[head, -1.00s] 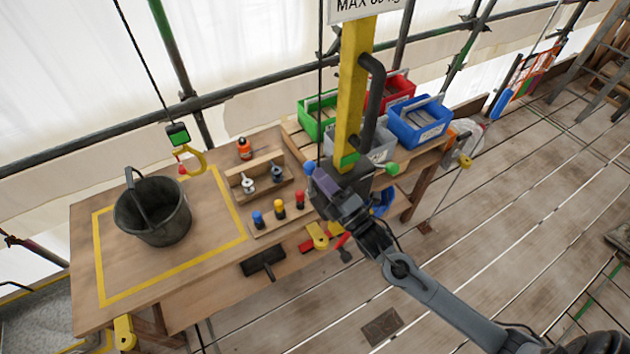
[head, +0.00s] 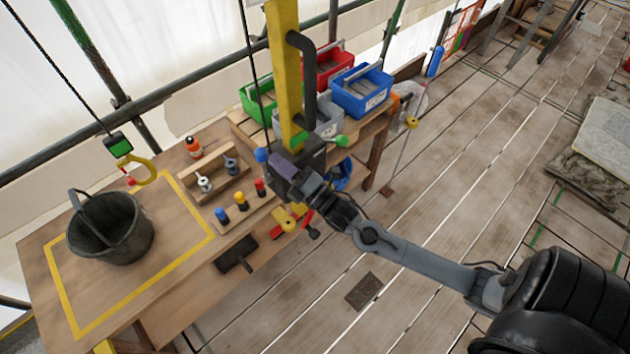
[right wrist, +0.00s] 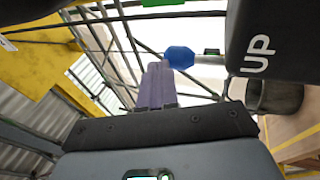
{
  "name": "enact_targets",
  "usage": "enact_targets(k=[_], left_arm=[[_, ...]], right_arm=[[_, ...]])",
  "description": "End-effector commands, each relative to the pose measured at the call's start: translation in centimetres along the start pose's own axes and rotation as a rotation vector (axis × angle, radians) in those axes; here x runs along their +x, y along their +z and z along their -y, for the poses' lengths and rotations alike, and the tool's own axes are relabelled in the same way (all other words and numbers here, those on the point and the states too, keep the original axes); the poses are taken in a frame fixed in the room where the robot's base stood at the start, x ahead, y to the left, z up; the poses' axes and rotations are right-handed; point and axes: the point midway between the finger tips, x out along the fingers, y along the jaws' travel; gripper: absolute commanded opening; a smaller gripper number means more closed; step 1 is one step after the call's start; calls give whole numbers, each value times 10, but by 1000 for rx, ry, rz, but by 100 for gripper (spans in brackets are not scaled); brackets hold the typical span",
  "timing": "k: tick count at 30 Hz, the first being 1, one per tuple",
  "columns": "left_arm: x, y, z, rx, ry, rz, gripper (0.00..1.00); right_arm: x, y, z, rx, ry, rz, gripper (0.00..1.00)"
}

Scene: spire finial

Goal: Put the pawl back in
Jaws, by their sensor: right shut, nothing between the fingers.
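My right gripper (head: 281,165) has purple fingers and is at the dark housing (head: 312,152) at the foot of a yellow post. A blue knob (head: 261,155) sticks out left of the housing, just beyond the fingers. In the right wrist view the purple fingers (right wrist: 156,84) are together and empty, and the blue knob (right wrist: 180,57) shows beyond their tips. Whether they touch it I cannot tell. A green knob (head: 341,141) is on the housing's other side. I cannot single out the pawl for certain. My left gripper is out of view.
A dark block marked UP (right wrist: 275,40) is close on the right in the right wrist view. The yellow post (head: 284,70) rises above the housing.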

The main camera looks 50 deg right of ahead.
Motion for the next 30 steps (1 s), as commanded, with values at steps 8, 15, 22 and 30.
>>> enact_targets(k=[8, 15, 22, 30], left_arm=[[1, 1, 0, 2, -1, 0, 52], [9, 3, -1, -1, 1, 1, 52], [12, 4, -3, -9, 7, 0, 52], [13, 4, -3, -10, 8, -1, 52]], right_arm=[[-44, -7, -9, 6, -8, -14, 0], [-82, -5, -23, 6, -7, -13, 0], [-102, -4, -32, 6, -7, -13, 0], [-108, -4, -36, 6, -5, -13, 0]])
